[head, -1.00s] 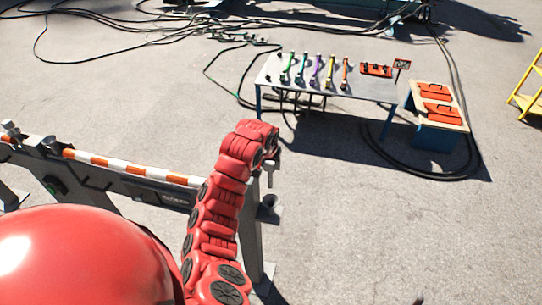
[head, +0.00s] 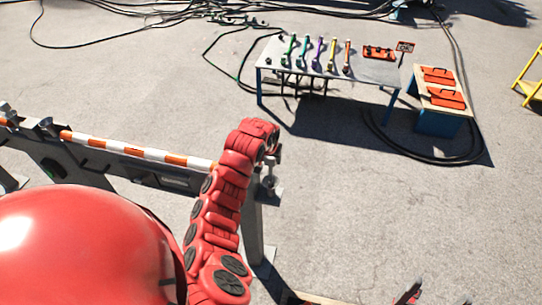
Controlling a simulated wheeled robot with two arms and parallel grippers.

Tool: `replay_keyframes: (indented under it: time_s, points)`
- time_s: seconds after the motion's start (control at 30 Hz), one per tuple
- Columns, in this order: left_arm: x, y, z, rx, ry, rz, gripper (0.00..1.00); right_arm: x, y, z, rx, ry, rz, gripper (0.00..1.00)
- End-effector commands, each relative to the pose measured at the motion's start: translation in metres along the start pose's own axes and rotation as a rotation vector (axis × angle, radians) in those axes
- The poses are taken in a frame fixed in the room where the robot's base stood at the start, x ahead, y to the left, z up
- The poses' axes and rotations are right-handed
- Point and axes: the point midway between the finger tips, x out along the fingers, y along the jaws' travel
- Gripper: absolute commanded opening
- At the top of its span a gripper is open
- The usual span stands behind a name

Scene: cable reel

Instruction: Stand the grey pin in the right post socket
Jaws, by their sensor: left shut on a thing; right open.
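The barrier's right post (head: 252,232) stands at the right end of the striped rail, with a grey socket (head: 270,194) at its top. My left gripper (head: 271,148) is directly above it, shut on the grey pin (head: 271,170). The pin hangs upright below the jaws. Its lower end meets the socket's mouth in this view; I cannot tell how deep it sits. The jaws are partly hidden by my red arm. My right gripper (head: 412,291) shows only in part at the bottom edge, open and away from the post.
An orange-and-white striped rail (head: 135,149) runs left from the post. Black cables lie on the ground. The ground right of the post is clear.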

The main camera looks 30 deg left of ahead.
Motion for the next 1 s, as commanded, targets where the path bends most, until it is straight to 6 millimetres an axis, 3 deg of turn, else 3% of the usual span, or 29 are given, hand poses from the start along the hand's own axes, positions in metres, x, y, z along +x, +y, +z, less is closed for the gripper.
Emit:
replay_keyframes:
  time_s: [0.5, 0.93, 0.97, 1.0]
  points:
    - [0.042, 0.0, 0.017, 0.001, 0.002, 0.002, 0.0, -0.027, -0.001, 0.005, 0.0, 0.0, 0.0, 0.84]
    - [0.047, 0.0, 0.019, 0.001, 0.002, 0.001, 0.0, -0.029, -0.001, 0.005, 0.0, 0.0, 0.0, 0.84]
    - [0.047, 0.001, 0.019, 0.001, 0.002, 0.001, 0.57, -0.029, -0.001, 0.005, 0.0, 0.0, 0.0, 0.84]
    - [0.047, 0.001, 0.019, 0.001, 0.002, 0.001, 0.65, -0.029, -0.001, 0.005, 0.0, 0.0, 0.0, 0.84]
